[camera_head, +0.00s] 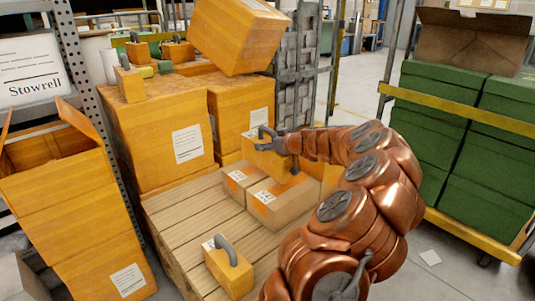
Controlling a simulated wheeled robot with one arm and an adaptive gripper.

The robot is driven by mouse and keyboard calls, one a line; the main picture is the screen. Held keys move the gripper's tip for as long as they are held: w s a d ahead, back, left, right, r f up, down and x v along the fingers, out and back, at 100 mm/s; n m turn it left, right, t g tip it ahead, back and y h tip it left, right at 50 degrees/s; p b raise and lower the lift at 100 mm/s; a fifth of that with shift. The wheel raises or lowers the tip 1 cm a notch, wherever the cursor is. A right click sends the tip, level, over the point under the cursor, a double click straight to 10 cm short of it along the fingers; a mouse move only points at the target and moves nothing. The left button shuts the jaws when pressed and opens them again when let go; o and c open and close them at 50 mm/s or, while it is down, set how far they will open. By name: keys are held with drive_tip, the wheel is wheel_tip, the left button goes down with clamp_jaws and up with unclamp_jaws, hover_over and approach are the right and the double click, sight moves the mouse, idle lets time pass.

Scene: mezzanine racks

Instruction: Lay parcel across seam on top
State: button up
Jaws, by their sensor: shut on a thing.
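My gripper (281,147), at the end of my copper arm, is shut on an orange parcel (263,160) with a grey handle and a white label. The parcel is over or just behind two light brown boxes on the pallet; I cannot tell whether it touches anything. The left box (237,183) and the right box (285,202) lie side by side, with a narrow seam between them. My forearm hides part of what is right of the parcel. A second orange parcel with a grey handle (229,272) stands alone on the pallet's front.
The slatted wooden pallet (190,222) has bare boards at front left. Tall orange cartons (160,130) stand behind, with a tilted carton (238,35) on top. Open orange cartons (75,200) are at left. Green crates (425,125) fill a yellow-railed rack at right.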

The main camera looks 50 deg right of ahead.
drive_tip(key=shift+f+b, duration=0.5)
drive_tip(key=shift+f, duration=1.15)
drive_tip(key=shift+f+b, duration=0.5)
drive_tip(key=shift+b, duration=0.2)
drive_tip(key=o, duration=1.8)
drive_tip(key=shift+a, duration=0.1)
drive_tip(key=shift+r, duration=0.15)
drive_tip(key=shift+r+p, duration=0.5)
drive_tip(key=shift+p, duration=0.4)
drive_tip(key=p+v, duration=0.1)
drive_tip(key=v, duration=0.9)
drive_tip(key=shift+s+p, duration=0.2)
drive_tip(key=shift+p, duration=0.15)
drive_tip(key=shift+v, duration=0.8)
drive_tip(key=shift+f, duration=0.15)
